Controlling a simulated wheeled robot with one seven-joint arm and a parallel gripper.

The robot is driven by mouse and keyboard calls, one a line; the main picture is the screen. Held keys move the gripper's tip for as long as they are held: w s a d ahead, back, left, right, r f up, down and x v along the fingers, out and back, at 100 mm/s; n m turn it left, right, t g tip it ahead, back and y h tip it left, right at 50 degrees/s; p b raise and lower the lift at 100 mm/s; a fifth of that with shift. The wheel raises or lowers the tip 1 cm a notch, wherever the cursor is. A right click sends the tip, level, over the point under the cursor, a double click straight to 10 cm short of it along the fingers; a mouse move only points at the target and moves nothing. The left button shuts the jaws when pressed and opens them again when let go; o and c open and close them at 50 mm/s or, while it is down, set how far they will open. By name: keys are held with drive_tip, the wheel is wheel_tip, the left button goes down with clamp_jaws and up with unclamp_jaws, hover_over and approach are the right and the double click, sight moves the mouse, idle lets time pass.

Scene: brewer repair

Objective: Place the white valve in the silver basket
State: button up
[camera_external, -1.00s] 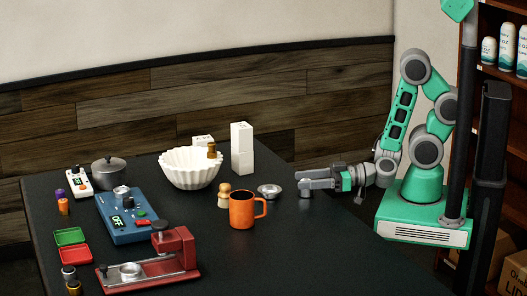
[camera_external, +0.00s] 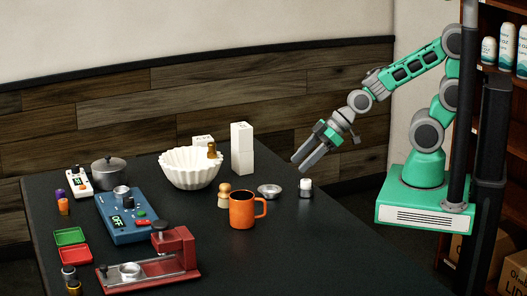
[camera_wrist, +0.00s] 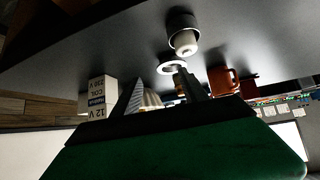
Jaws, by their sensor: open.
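The white valve (camera_external: 305,184), a small white cylinder with a dark part, stands on the table near its right edge. It shows large in the wrist view (camera_wrist: 185,42), beyond the fingers. My gripper (camera_external: 308,160) is open and empty, tilted down to the left, in the air above the valve and not touching it. Its two fingers stand apart in the wrist view (camera_wrist: 160,92). A shallow silver dish (camera_external: 269,189), possibly the silver basket, sits just left of the valve. Another silver cup-like piece (camera_external: 130,268) sits on the red stand, and one (camera_external: 122,191) on the blue device.
An orange mug (camera_external: 242,209) and a wooden tamper-like figure (camera_external: 224,196) stand left of the valve. A white fluted bowl (camera_external: 190,170) and a tall white box (camera_external: 242,149) are behind. The red stand (camera_external: 176,250) is at front left. The table's front right is clear.

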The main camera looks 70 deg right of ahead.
drive_tip(key=s+d+r+m+g+h, duration=0.2)
drive_tip(key=s+d+r+m, duration=0.1)
drive_tip(key=d, duration=0.4)
drive_tip(key=s+d+r+m+g+h, duration=0.1)
drive_tip(key=s+d+r+m+h, duration=0.1)
drive_tip(key=d, duration=0.5)
drive_tip(key=shift+s+r+m+g+h, duration=0.4)
drive_tip(key=shift+s+m+h, duration=0.4)
drive_tip(key=shift+m, duration=0.4)
drive_tip(key=shift+d, duration=0.1)
